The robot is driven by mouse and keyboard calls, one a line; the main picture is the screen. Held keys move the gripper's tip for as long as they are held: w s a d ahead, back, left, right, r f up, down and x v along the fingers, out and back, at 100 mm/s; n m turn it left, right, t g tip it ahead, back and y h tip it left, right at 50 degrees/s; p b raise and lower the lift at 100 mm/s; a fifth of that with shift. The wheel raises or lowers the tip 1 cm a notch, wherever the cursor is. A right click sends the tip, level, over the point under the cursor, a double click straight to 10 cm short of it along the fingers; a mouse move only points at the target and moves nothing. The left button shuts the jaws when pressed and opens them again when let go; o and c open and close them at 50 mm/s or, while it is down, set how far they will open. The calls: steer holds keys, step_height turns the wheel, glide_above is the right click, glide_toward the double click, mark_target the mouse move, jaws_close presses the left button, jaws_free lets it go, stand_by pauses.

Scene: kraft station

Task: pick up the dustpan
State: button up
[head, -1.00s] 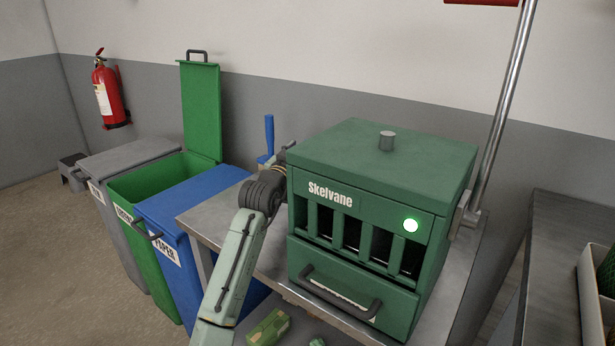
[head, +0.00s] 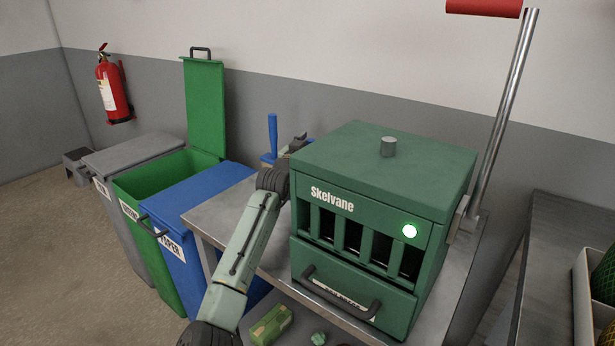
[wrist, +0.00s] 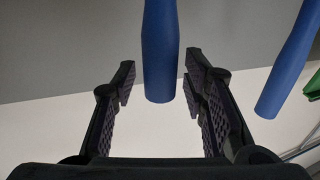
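Two blue handles show; their lower parts are hidden, so I cannot tell for certain which belongs to the dustpan. In the wrist view, which looks upside down, one blue handle (wrist: 160,50) lies between the fingers of my open gripper (wrist: 160,95), with a gap on both sides. The second blue handle (wrist: 288,62) is outside the fingers, to the right. In the head view, one upright blue handle (head: 272,135) stands just left of my gripper (head: 299,141), behind the green machine. My gripper is partly hidden by my wrist there.
The green Skelvane machine (head: 365,200) stands on a metal table (head: 225,218), close right of my arm. Its crank (head: 505,110) rises at the right. Blue (head: 200,198), green (head: 140,176) and grey (head: 125,155) bins stand left. The wall (head: 330,105) is behind.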

jaws_close()
stand_by(0.6)
